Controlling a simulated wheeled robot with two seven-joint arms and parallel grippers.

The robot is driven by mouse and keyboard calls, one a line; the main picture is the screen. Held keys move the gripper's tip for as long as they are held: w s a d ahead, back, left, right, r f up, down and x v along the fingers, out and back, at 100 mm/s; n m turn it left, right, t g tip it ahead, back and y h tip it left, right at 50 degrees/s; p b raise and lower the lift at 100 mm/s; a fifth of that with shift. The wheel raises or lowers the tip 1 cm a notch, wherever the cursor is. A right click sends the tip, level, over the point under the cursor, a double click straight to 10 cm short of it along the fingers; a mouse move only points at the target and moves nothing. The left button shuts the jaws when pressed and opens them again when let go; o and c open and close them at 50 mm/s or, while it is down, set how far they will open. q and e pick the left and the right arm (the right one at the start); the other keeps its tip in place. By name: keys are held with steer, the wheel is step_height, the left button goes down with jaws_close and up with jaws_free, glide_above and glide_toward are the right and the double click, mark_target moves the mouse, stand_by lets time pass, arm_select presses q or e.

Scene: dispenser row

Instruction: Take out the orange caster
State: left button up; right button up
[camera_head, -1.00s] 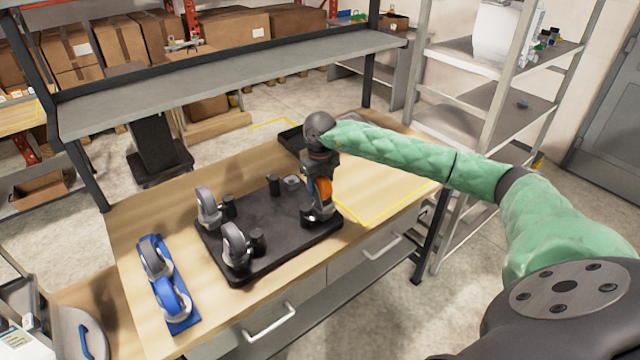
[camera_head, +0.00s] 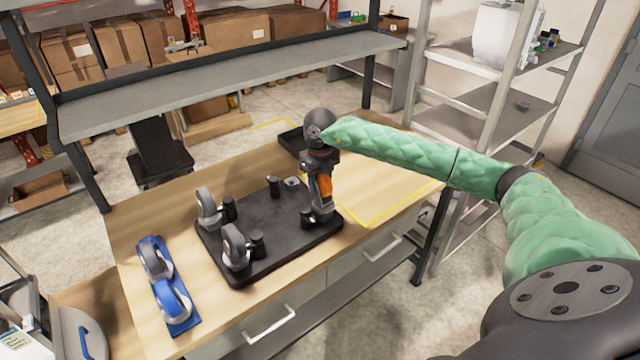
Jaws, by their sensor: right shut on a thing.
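The orange caster (camera_head: 322,187) is upright at the right end of the black tray (camera_head: 270,252). My right gripper (camera_head: 319,178) points straight down and is shut on it, and the jaws hide part of it. The caster is just above or beside a dark post (camera_head: 317,217) on the tray; I cannot tell if it is clear of the tray. Two grey casters (camera_head: 208,210) and (camera_head: 235,248) stand on the tray's left side. My left gripper is not in view.
Short black posts (camera_head: 273,187) stand on the tray. A blue holder (camera_head: 186,322) with casters lies to its left on the wooden table. A dark shallow bin (camera_head: 291,141) is behind. A yellow-outlined area (camera_head: 385,196) on the right is bare. A grey shelf (camera_head: 225,80) spans the back.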

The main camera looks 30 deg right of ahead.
steer(key=shift+r, duration=1.35)
steer(key=shift+r+p, duration=0.7)
steer(key=shift+r, duration=1.8)
